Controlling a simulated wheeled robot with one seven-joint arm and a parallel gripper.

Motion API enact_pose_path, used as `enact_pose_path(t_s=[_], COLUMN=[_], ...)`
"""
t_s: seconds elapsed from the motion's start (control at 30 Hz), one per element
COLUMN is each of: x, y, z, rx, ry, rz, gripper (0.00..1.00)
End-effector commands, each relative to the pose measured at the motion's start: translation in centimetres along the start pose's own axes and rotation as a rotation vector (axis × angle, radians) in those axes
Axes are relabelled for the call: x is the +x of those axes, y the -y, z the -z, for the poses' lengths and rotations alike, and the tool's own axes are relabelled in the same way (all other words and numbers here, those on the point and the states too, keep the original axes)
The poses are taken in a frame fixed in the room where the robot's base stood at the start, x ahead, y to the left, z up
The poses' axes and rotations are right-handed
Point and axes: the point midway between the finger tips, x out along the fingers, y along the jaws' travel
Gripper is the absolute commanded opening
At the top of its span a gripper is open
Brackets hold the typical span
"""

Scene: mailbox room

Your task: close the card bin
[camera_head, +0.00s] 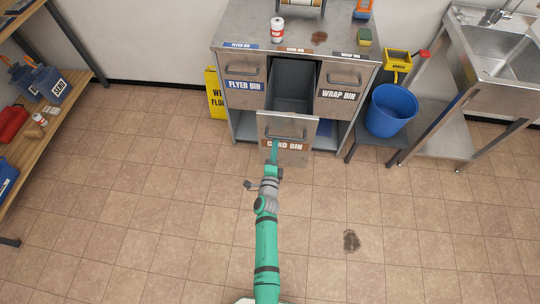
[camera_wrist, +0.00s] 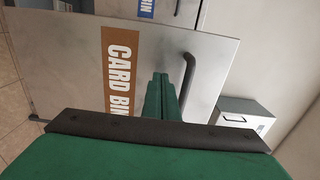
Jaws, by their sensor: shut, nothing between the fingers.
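The card bin (camera_head: 287,126) is the middle drawer of a steel cabinet, pulled well out, with its dark empty-looking inside showing from above. Its front has a brown "CARD BIN" label and a bar handle; in the wrist view the drawer front (camera_wrist: 70,60) fills much of the picture, turned on its side. My gripper (camera_head: 275,148) is at the drawer front, just below the handle in the head view. In the wrist view the shut green fingers (camera_wrist: 161,88) point at the front between label and handle (camera_wrist: 188,75). Whether they touch it I cannot tell.
The flyer bin (camera_head: 245,85) and wrap bin (camera_head: 338,95) flank it, both shut. A yellow floor sign (camera_head: 214,93) stands left of the cabinet. A blue bucket (camera_head: 391,110) and a sink (camera_head: 500,55) are at right. Shelves stand far left.

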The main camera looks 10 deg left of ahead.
Motion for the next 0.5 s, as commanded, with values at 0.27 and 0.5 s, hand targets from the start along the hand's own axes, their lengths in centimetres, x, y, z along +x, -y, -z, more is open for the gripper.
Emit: enact_pose_path(t_s=[0.27, 0.5], x=[2.0, 2.0], y=[0.0, 0.0], z=[-0.4, -0.7], rx=[0.000, 0.000], ry=[0.006, 0.011], rz=[0.000, 0.000], gripper=[0.00, 0.00])
